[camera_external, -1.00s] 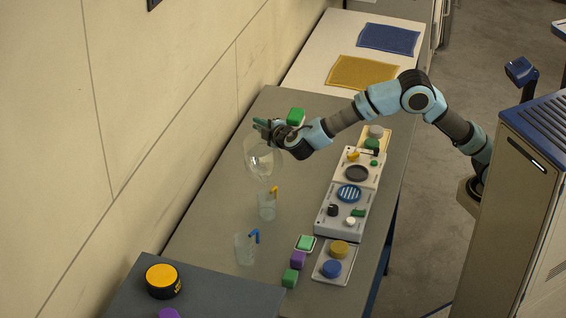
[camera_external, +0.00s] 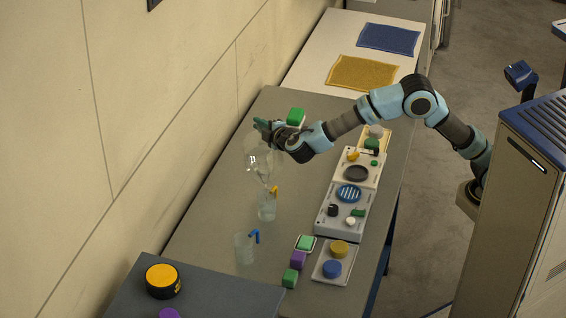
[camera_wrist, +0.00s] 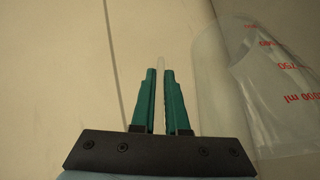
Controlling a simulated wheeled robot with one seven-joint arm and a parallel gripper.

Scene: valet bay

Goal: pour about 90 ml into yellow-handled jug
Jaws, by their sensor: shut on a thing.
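My gripper (camera_external: 268,127) is shut on a clear measuring vessel (camera_external: 259,163), above the bench near the wall. In the wrist view the green fingers (camera_wrist: 165,85) are close together with a thin clear edge between them. The vessel (camera_wrist: 220,95) shows there on the right, with red volume marks and a slanting boundary inside that looks like liquid. It is tilted, its lower end just above the yellow-handled jug (camera_external: 267,208). That jug is clear and stands upright on the bench. Its liquid level is too faint to tell, and I cannot make out a stream.
A clear jug with a blue handle (camera_external: 244,249) stands nearer the camera. Grey panels (camera_external: 327,221) with knobs and pads line the right side. Green and purple blocks (camera_external: 298,259) lie near the front. The wall (camera_external: 170,130) is close on the left.

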